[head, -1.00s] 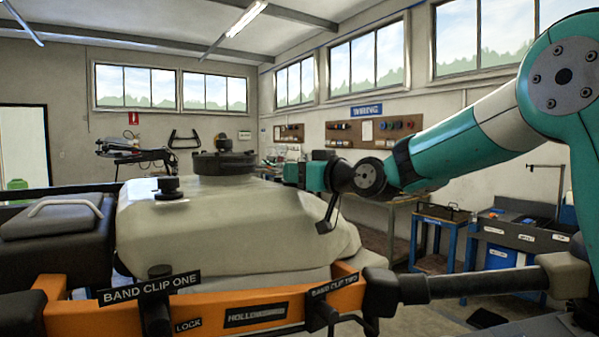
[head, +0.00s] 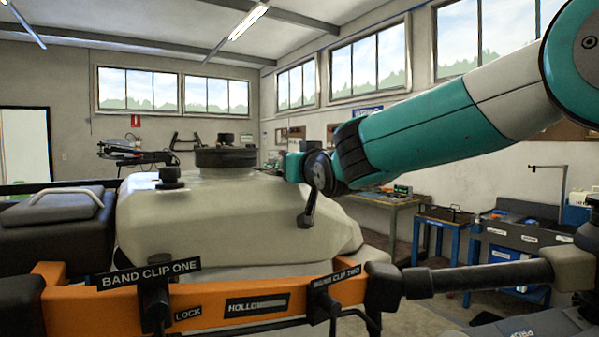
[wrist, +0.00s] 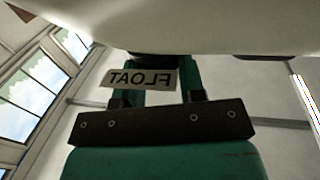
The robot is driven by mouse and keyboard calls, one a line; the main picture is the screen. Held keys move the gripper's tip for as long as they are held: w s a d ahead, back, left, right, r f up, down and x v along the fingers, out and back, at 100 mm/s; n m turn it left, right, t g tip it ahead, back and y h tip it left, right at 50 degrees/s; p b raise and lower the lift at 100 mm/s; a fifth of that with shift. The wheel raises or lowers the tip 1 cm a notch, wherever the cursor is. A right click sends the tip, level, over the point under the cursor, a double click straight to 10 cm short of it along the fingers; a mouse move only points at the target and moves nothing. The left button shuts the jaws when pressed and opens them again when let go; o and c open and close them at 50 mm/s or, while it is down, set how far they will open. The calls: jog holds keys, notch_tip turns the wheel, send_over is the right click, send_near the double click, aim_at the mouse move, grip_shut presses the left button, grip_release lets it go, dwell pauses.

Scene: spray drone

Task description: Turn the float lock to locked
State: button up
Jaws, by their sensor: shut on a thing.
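The FLOAT label (wrist: 143,79) shows reversed in the wrist view, between the two fingers of my gripper (wrist: 160,64). A dark part, which I take to be the float lock (wrist: 152,57), shows at the fingertips just under the pale tank (wrist: 200,25). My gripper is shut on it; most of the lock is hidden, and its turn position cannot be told. In the head view my gripper (head: 287,166) is at the upper right of the cream tank (head: 235,215), beside its dark filler cap (head: 225,158). No lock marking is readable there.
An orange frame bar (head: 215,300) with BAND CLIP ONE (head: 150,273), BAND CLIP TWO (head: 336,277) and a LOCK label (head: 188,314) crosses the front. A black case (head: 58,228) is at left. A blue stand (head: 440,235) and workbench stand behind at right.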

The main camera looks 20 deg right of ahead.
jog(key=shift+a+f+m+h+b, duration=0.1)
jog(key=shift+a+m+h+b, duration=0.1)
jog(key=shift+m+h+b, duration=0.6)
jog(key=shift+h, duration=0.3)
jog(key=shift+d, duration=0.1)
jog(key=o, duration=0.9)
jog(key=shift+o, duration=0.2)
jog(key=s+a+b, duration=0.1)
jog(key=s+b, duration=0.5)
jog(key=s, duration=1.1)
jog(key=shift+s+a, duration=0.15)
jog(key=shift+s, duration=0.05)
